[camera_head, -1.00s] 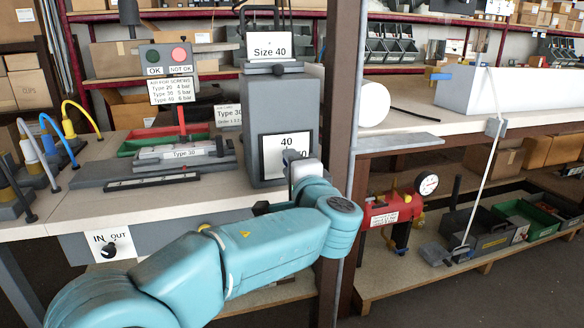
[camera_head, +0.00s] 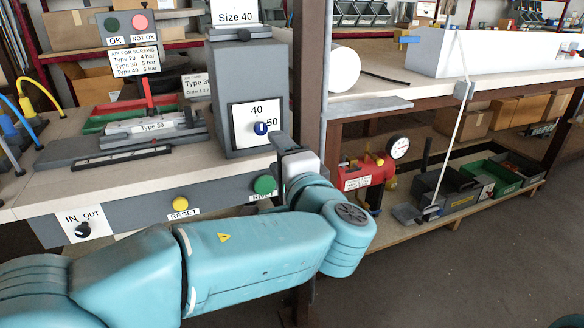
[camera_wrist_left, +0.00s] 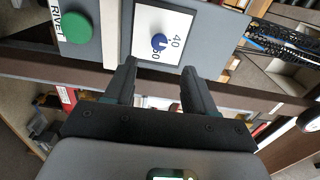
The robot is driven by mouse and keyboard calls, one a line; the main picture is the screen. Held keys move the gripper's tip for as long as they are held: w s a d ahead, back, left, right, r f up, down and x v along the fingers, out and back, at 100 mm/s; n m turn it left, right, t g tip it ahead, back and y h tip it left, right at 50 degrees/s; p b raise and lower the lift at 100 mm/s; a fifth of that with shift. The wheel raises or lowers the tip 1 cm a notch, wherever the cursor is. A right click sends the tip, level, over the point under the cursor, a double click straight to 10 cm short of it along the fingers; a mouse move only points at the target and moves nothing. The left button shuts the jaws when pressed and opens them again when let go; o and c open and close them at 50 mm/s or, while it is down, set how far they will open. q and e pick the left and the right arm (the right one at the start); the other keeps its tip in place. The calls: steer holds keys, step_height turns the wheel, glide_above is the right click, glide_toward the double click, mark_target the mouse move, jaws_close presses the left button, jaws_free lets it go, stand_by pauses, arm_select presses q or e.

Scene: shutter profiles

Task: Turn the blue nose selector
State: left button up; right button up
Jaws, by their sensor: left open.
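The blue nose selector (camera_head: 260,128) is a small round knob with a white mark, on a white plate (camera_head: 241,132) labelled 40 and 50. The plate is on the front of the grey Size 40 machine (camera_head: 236,78). My left gripper (camera_head: 281,139) is just below and right of the plate, apart from the knob. In the left wrist view the selector (camera_wrist_left: 159,41) shows ahead of the gap between the two fingers of my left gripper (camera_wrist_left: 159,72); the fingers are open with nothing between them. My right gripper is not in view.
A green RIVET button (camera_head: 264,185) and a yellow RESET button (camera_head: 180,204) are on the bench front, near my left arm. A black IN/OUT switch (camera_head: 83,229) is further left. A brown post (camera_head: 308,70) stands right of the machine. A red gauge unit (camera_head: 367,171) sits lower right.

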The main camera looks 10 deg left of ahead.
arm_select(q)
steer(key=v, duration=0.6)
steer(key=shift+s+p, duration=0.2)
steer(key=shift+p, duration=0.1)
steer(key=shift+d, duration=0.15)
